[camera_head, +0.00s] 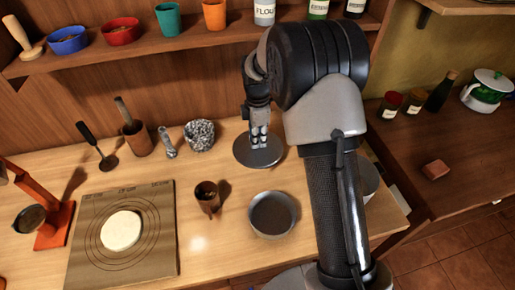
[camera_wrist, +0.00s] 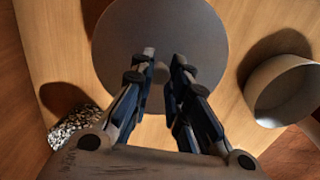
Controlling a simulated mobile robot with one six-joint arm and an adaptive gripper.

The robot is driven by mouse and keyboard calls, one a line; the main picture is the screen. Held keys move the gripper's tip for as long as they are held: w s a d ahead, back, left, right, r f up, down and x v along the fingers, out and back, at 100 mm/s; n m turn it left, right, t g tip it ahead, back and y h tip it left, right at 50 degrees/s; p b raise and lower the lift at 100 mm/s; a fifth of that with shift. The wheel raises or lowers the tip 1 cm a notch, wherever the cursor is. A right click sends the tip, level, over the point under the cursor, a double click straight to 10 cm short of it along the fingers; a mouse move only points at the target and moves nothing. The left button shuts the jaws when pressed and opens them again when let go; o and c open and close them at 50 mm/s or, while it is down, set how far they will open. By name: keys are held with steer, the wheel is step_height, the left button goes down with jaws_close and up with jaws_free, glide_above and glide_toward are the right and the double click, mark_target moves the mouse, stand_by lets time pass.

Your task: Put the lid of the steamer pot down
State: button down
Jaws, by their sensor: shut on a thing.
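The lid (camera_head: 245,154) is a flat grey disc over the back of the wooden counter, below my gripper (camera_head: 259,140). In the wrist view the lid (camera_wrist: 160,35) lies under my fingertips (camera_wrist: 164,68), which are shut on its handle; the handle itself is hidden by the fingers. I cannot tell whether the lid touches the counter. A grey round pot (camera_head: 369,180) stands to the right, mostly hidden behind my arm. An open round vessel (camera_wrist: 285,92) shows at the right of the wrist view. I cannot tell for sure which vessel is the steamer pot.
A dark round pan (camera_head: 272,214) stands in front of the lid. A board with dough (camera_head: 122,230) lies further left. A shelf (camera_head: 180,50) runs above the counter's back.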

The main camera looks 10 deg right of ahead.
step_height(320, 180, down, 5)
steer(key=shift+r+b, duration=0.2)
steer(key=shift+b, duration=0.7)
steer(key=shift+w+f+b, duration=0.2)
steer(key=shift+f+b, duration=0.1)
steer(key=shift+r, duration=0.15)
steer(key=c, duration=1.5)
jaws_free()
steer(key=shift+f, duration=0.2)
steer(key=shift+c, duration=0.2)
